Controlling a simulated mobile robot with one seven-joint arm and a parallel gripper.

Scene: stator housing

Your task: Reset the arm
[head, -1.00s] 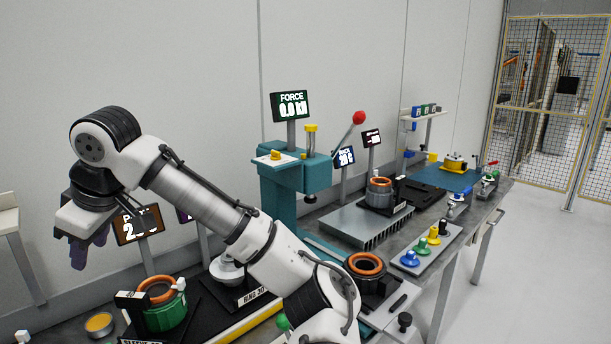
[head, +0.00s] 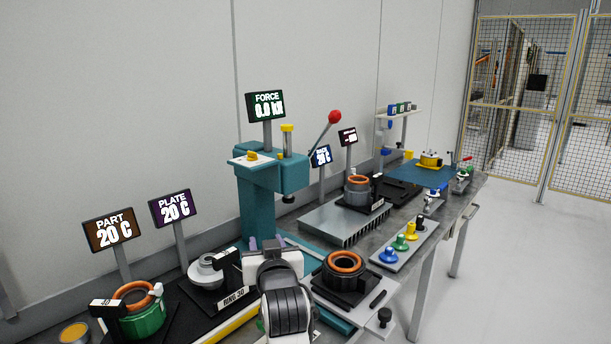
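My arm (head: 285,308) is at the bottom centre of the head view, folded low and seen from behind. My gripper (head: 266,243) is at its far end, in front of the teal press. Only pale purple finger parts show above the white hand. The hand hides the rest, so I cannot tell whether the fingers are apart or what lies between them.
The teal press (head: 254,205) with a red-knobbed lever stands behind my gripper. A green part with an orange ring (head: 143,318) and the RING 30 fixture (head: 205,273) are left. A dark part with an orange ring (head: 345,268) is close right. Floor at right is clear.

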